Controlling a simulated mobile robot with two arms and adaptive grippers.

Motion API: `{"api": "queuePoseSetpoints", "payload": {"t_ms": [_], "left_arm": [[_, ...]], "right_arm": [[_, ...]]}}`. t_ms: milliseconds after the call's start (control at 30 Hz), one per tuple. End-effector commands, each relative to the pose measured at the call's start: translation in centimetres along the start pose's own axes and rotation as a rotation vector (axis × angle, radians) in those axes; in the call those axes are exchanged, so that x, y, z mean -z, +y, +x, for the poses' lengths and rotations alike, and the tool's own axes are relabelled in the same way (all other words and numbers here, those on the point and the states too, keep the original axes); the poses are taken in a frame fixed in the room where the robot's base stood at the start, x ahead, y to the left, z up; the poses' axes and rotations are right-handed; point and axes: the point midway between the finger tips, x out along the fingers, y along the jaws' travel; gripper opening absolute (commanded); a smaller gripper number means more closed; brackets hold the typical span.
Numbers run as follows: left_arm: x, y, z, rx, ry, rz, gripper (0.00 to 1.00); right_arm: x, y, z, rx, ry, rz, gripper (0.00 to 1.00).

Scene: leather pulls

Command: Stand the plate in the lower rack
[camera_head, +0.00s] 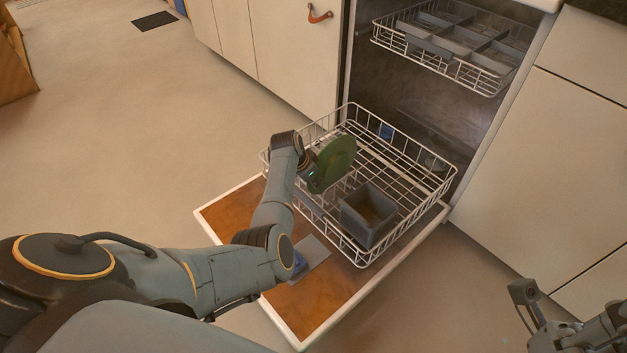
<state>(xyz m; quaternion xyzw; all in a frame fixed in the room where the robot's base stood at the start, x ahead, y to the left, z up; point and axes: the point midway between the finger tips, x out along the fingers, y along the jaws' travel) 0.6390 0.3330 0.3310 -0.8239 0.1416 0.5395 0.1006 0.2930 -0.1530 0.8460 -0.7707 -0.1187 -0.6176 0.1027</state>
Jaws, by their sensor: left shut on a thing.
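A green plate (335,162) shows in the head view at the left part of the lower rack (440,190). My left gripper (314,172) is shut on the plate, at its near left edge. The plate is tilted up on edge; I cannot tell whether it touches the rack's wires. The wrist hides part of the plate's left side. The lower rack is white wire and is pulled out over the open dishwasher door (222,214). My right gripper (530,305) is at the lower right, away from the rack, and its fingers seem spread apart.
A grey cutlery basket (368,216) stands in the near part of the lower rack. The upper rack (447,62) with grey trays is out above. Cabinets flank the dishwasher; one has a leather pull (319,14).

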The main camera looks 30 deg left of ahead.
Motion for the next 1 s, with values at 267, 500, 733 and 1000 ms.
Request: {"api": "queuePoseSetpoints", "payload": {"t_ms": [267,500,733,1000], "left_arm": [[0.08,-0.06,0.00,0.001,0.003,0.000,0.00],[0.05,-0.03,0.02,0.001,0.002,0.000,0.32],[-0.14,0.02,0.13,0.000,-0.002,0.000,0.36],[-0.10,0.04,0.12,-0.001,-0.001,0.000,0.61]], "right_arm": [[0.25,-0.02,-0.02,0.000,0.013,0.001,0.00],[0.23,-0.03,-0.02,0.000,0.012,0.001,0.00],[0.22,-0.04,-0.04,0.000,0.012,0.001,0.00],[0.22,-0.03,-0.04,0.000,0.012,0.001,0.00]]}}
